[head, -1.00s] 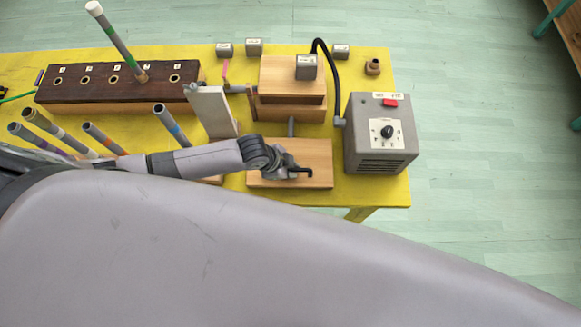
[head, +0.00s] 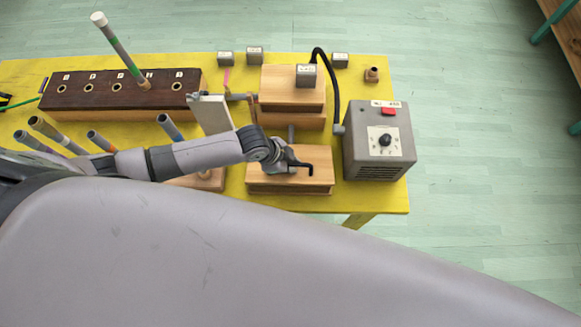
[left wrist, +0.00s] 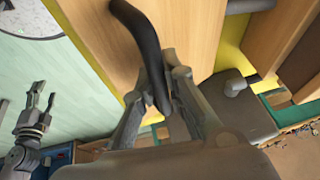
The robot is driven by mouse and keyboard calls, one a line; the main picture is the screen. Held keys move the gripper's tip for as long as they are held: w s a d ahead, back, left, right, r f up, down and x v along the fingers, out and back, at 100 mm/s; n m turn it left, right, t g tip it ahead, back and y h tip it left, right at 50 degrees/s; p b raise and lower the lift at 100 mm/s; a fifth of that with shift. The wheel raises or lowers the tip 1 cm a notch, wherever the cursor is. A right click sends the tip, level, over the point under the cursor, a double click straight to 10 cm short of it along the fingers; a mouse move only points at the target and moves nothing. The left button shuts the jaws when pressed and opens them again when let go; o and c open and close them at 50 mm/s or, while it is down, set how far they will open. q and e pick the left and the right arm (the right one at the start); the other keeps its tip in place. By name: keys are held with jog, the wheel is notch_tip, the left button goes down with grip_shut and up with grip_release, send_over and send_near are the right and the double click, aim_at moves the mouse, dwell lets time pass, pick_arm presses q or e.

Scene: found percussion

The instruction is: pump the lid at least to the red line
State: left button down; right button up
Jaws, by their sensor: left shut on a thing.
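The lid (head: 262,180) is a light wooden board on top of a low wooden box at the table's front edge. A black bent handle (head: 303,164) stands on it, and also shows large in the left wrist view (left wrist: 143,35). My left gripper (head: 288,160) is shut on this handle above the lid. In the left wrist view its fingertips (left wrist: 166,90) are on either side of the dark bar. I cannot make out a red line; my arm hides part of the box. My right gripper (left wrist: 45,97) shows only at the left of that view, fingers apart and empty.
A grey box with a dial and red switch (head: 390,111) stands right of the lid. A wooden block (head: 291,85) stands behind it. A dark rack with holes (head: 120,90) and several striped tubes are at left.

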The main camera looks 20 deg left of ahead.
pick_arm(q)
jog(key=shift+s+d+r, duration=0.1)
jog(key=shift+s+d+f, duration=0.2)
jog(key=shift+s+f, duration=0.25)
jog(key=shift+f, duration=0.05)
dwell(0.3)
jog(key=shift+s+d+f+b, duration=0.1)
jog(key=shift+s+f+b, duration=0.2)
jog(key=shift+s+f, duration=0.35)
jog(key=shift+w+f, duration=0.1)
jog(key=shift+s+d+f+b, duration=0.1)
jog(key=shift+s+f+b, duration=0.3)
jog(key=shift+f, duration=0.5)
